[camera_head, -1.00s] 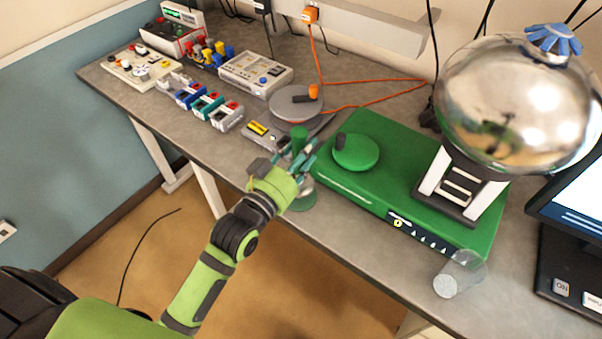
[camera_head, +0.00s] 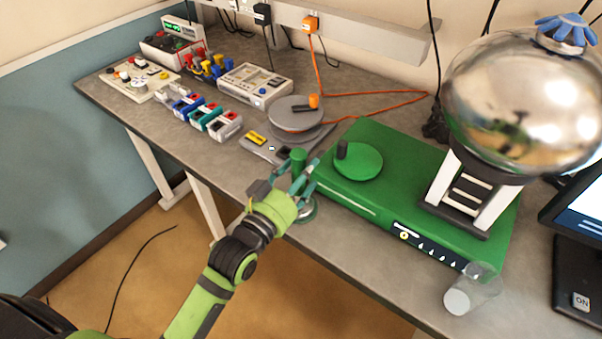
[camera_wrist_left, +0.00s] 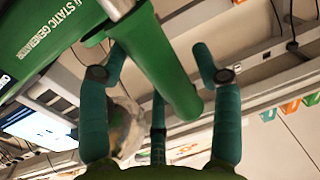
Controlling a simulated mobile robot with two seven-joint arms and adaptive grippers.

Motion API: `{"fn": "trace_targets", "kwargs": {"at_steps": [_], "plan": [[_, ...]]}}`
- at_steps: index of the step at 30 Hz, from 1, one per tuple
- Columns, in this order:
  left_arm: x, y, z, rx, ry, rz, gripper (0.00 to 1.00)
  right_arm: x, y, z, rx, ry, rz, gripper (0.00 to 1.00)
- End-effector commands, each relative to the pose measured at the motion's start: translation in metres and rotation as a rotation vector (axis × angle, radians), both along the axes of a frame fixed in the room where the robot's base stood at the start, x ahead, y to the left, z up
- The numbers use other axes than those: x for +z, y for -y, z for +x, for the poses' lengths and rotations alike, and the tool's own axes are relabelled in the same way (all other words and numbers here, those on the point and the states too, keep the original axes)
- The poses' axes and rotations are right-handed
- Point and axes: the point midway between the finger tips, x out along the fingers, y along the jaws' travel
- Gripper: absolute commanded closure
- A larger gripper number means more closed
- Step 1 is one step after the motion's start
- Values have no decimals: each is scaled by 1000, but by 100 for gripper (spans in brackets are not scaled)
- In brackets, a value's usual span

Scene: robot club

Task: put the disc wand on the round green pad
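Fingers hide the wand's middle. The round green pad (camera_head: 362,163) lies on top of the green static generator box, right of the wand. A dark upright peg shows at the pad's left side. My right gripper is out of view.
The green box (camera_head: 345,204) carries a big silver sphere (camera_head: 525,100) at its right. A clear cup (camera_head: 473,288) stands at its front right corner. A grey round plate (camera_head: 285,116) with orange cable lies behind the wand. Colourful modules (camera_head: 205,115) line the table's left.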

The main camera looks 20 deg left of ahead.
Motion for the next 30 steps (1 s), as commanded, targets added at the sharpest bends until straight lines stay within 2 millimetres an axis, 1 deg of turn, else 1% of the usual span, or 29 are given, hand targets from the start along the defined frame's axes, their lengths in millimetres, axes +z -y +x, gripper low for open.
{"fn": "trace_targets", "kwargs": {"at_steps": [7,11,14,21,24,27,30], "plan": [[0,0,0,0,-1,1,33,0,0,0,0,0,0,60],[3,-1,-2,0,-2,1,33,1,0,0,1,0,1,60],[0,-4,-15,0,-4,1,33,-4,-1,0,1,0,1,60],[-1,-17,-65,-1,-5,2,33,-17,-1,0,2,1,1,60],[-1,-22,-83,0,-5,2,33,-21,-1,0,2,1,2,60],[0,-26,-98,-1,-4,1,33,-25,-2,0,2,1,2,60],[1,-29,-107,0,-3,2,33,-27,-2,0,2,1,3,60]]}}
